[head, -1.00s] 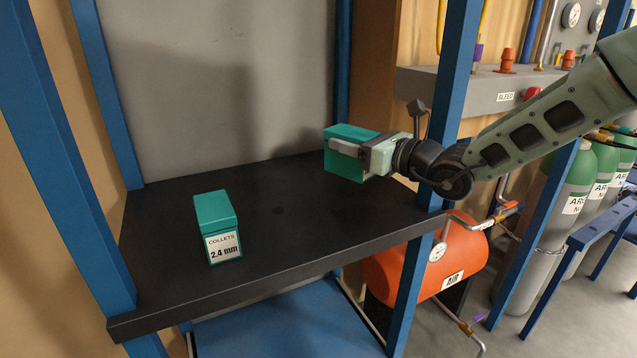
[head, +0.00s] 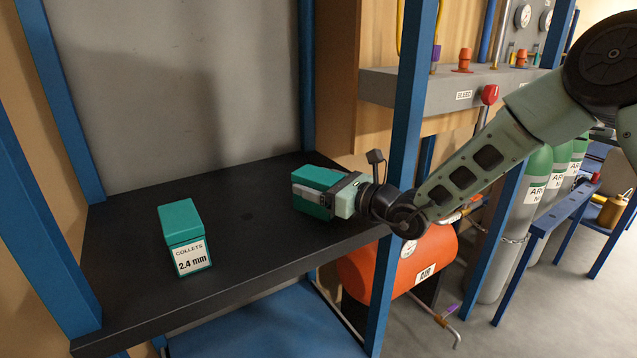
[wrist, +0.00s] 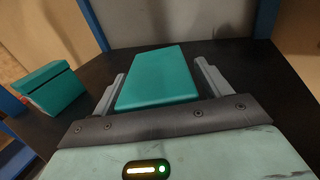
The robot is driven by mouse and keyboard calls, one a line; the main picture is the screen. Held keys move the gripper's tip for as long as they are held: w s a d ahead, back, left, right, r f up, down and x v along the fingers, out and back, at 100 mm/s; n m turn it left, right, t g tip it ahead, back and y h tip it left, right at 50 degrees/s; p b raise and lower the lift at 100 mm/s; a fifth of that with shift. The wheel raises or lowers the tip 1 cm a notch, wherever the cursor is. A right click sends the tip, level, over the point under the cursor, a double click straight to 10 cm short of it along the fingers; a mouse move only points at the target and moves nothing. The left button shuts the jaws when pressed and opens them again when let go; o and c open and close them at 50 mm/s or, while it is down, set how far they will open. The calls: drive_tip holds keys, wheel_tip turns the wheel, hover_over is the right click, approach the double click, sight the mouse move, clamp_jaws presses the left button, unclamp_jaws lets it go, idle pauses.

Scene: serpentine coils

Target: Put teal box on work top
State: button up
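A teal box (head: 318,178) sits low at the right end of the black work top (head: 262,245) and appears to rest on it. My gripper (head: 312,196) reaches in from the right with its fingers on either side of this box. In the wrist view the box (wrist: 160,78) lies between the two fingers (wrist: 160,88), with a narrow gap showing on each side, so the gripper looks open around it. The box's underside is hidden.
A second teal box (head: 182,225), labelled COLLETS 2.4 mm, stands at the left of the work top; it also shows in the wrist view (wrist: 50,87). Blue posts (head: 405,130) frame the work top. The surface between the boxes is clear.

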drive_tip(key=shift+d, duration=0.1)
drive_tip(key=b+v, duration=0.1)
drive_tip(key=v, duration=1.1)
drive_tip(key=s+a+r+n+g+y, duration=0.1)
drive_tip(key=s+a+n+g, duration=0.3)
drive_tip(key=s+n, duration=0.15)
drive_tip(key=s+a+n+g, duration=0.3)
drive_tip(key=s+n+g, duration=0.1)
drive_tip(key=s, duration=0.3)
drive_tip(key=s+d+f+n+g+h, duration=0.1)
drive_tip(key=s+f+n+g+h, duration=0.1)
drive_tip(key=s+n+g+h, duration=0.75)
drive_tip(key=s+d+f+n+t+h, duration=0.2)
drive_tip(key=s+d+n+t+h, duration=0.4)
drive_tip(key=s+d+n, duration=0.4)
drive_tip(key=d+n+t, duration=0.1)
drive_tip(key=d+n, duration=0.1)
drive_tip(key=n, duration=0.1)
drive_tip(key=shift+s+t, duration=0.15)
drive_tip(key=shift+t, duration=0.2)
